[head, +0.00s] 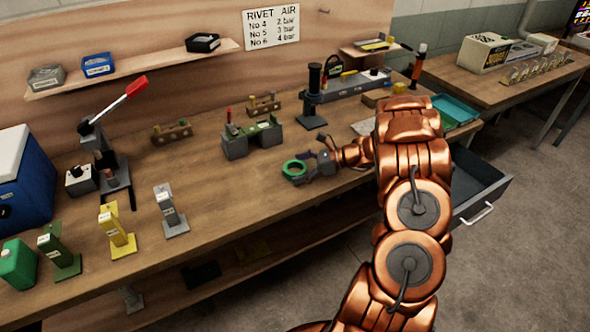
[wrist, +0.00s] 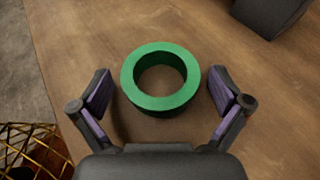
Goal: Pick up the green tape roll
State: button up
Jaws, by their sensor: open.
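The green tape roll (head: 294,168) lies flat on the wooden workbench (head: 240,205), near the middle of its front half. In the wrist view the green tape roll (wrist: 160,103) shows as a ring between the finger pads, with a gap on each side. My gripper (head: 312,164) reaches in from the right, low over the bench, at the right side of the roll. The wrist view shows my gripper (wrist: 160,95) open, its purple pads on either side of the roll. The roll's lower edge is close to the palm; contact cannot be told.
A grey and green fixture (head: 250,138) stands behind the roll. A black press stand (head: 312,95) is farther back. Grey (head: 171,210) and yellow (head: 117,230) stands are to the left. An open drawer (head: 482,185) juts out at the right. The bench around the roll is clear.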

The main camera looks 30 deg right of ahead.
jog(key=shift+c, duration=0.3)
jog(key=c, duration=1)
jog(key=shift+r, duration=0.1)
